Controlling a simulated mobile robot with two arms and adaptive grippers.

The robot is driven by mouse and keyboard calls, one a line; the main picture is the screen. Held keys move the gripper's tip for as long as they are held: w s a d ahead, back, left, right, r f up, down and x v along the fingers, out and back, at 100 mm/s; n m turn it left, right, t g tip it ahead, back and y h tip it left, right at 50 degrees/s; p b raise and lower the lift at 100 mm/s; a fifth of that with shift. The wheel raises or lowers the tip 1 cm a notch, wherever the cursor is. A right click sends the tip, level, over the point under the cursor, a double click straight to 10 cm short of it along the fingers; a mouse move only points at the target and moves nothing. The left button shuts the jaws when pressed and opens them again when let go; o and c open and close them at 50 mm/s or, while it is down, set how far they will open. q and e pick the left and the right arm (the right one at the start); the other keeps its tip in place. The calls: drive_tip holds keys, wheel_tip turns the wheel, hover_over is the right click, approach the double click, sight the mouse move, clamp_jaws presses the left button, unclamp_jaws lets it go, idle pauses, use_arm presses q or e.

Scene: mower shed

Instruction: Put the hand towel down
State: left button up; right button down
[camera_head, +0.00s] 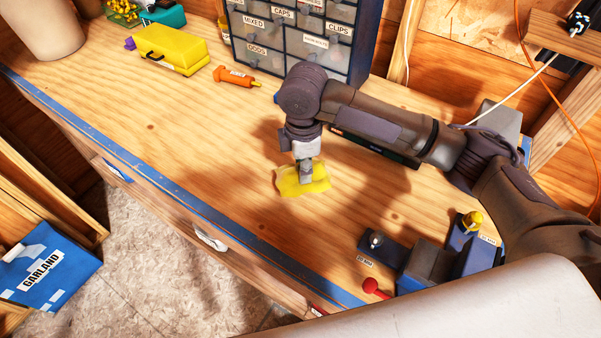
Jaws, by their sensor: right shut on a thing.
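A crumpled yellow cloth, the hand towel (291,183), is on or just above the wooden workbench top (190,115); I cannot tell whether it bears its full weight on the wood. My right gripper (306,178) points down at it and is shut on its middle, with folds spreading around the fingertips. My right arm comes in from the right over the bench. My left gripper is not in view.
A drawer cabinet (300,43) with labelled drawers stands at the back. Left of it are an orange screwdriver-like tool (235,76) and a yellow case (168,48). Blue blocks (470,240) stand at the right front. Bench left of the towel is clear.

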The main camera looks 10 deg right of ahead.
drive_tip(key=shift+w+a+f, duration=0.2)
drive_tip(key=shift+w+f, duration=0.1)
drive_tip(key=shift+f, duration=0.15)
wheel_tip(320, 180, down, 3)
drive_tip(key=shift+f+p, duration=0.15)
drive_tip(key=shift+p, duration=0.55)
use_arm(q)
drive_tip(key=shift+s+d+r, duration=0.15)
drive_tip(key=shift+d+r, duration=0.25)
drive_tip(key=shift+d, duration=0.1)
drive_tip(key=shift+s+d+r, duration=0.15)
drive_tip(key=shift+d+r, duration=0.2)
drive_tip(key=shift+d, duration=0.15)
use_arm(e)
drive_tip(key=shift+f, duration=0.2)
drive_tip(key=shift+f, duration=0.15)
drive_tip(key=c, duration=0.9)
unclamp_jaws()
wheel_tip(320, 180, up, 12)
drive_tip(key=b, duration=0.3)
drive_tip(key=shift+a+r, duration=0.1)
drive_tip(key=shift+r, duration=0.1)
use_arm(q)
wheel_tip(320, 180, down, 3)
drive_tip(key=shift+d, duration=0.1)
